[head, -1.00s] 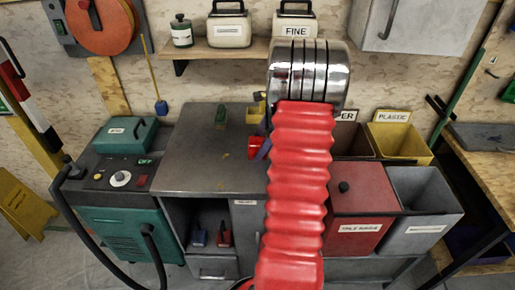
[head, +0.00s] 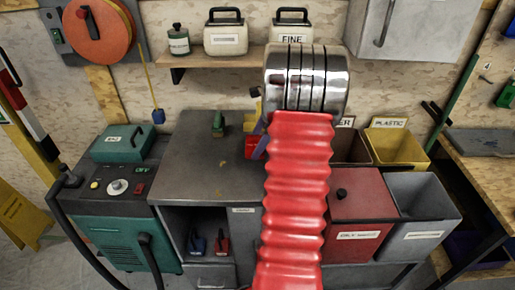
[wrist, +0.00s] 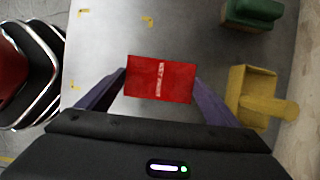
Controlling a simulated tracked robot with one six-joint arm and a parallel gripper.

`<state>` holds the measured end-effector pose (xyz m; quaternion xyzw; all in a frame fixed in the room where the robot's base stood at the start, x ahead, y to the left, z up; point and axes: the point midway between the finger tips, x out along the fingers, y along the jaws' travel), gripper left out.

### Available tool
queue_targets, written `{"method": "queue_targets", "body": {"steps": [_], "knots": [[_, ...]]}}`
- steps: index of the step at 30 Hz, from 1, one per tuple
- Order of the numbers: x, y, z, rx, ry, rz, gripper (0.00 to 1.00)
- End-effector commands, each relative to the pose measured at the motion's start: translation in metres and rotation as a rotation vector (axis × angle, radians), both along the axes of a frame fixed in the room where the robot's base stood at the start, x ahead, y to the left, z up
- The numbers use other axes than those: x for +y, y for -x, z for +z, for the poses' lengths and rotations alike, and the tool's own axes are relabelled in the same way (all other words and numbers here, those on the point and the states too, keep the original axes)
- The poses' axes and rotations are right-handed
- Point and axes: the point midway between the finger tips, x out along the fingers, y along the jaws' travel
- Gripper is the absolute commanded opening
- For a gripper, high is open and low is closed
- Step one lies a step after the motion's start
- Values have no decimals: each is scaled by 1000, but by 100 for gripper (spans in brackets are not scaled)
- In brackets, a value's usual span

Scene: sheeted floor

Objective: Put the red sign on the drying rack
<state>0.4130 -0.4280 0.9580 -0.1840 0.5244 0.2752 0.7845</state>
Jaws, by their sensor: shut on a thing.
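The red sign (wrist: 160,79) is a small red plate with a line of white lettering, in the middle of the wrist view. My gripper (wrist: 161,76) is shut on it, with one purple finger at each side. The sign is over the grey bench top (wrist: 110,55); its height above it is hard to judge. In the head view a bit of the red sign (head: 252,149) shows left of my arm, which hides most of the gripper. I cannot make out a drying rack in either view.
A green block-like thing (head: 218,124) and a yellow scoop-like thing (wrist: 250,95) are on the bench by the wall. The bench's left part (head: 190,165) is clear. A teal machine (head: 115,215) stands left; a red-lidded bin (head: 358,195) and other bins stand right.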

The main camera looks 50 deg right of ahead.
Motion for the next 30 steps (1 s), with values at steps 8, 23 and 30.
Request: {"method": "queue_targets", "body": {"steps": [8,23,30], "knots": [[0,0,47,-2,3,1,60],[0,0,59,0,0,0,60],[0,0,59,0,0,0,60]]}}
